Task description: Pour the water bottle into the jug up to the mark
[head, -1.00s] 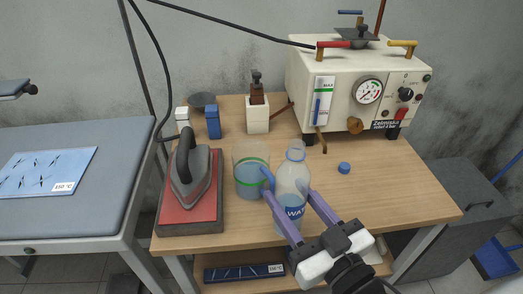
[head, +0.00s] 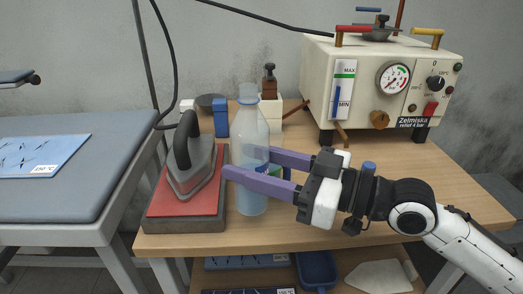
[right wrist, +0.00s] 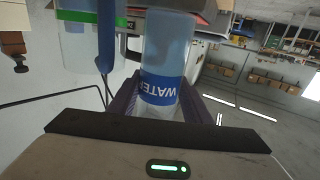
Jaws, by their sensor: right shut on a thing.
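The clear water bottle (head: 249,132) stands upright in the head view, between my right gripper's purple fingers (head: 247,170). The gripper reaches in from the right and is shut on the bottle. The right wrist view shows the bottle's blue WATER label (right wrist: 160,89) close up between the fingers. The jug is mostly hidden behind the bottle and fingers in the head view. In the right wrist view, part of the clear jug (right wrist: 76,38) shows with its green band and blue handle (right wrist: 106,38), beside the bottle. The water levels are hard to read. My left gripper is not in view.
A grey iron (head: 194,165) sits on a red pad just left of the bottle. A cream steam unit (head: 375,65) with a gauge stands at the back right. A blue cap (head: 369,166) shows behind my right wrist. Table surface (head: 440,180) is clear at the right.

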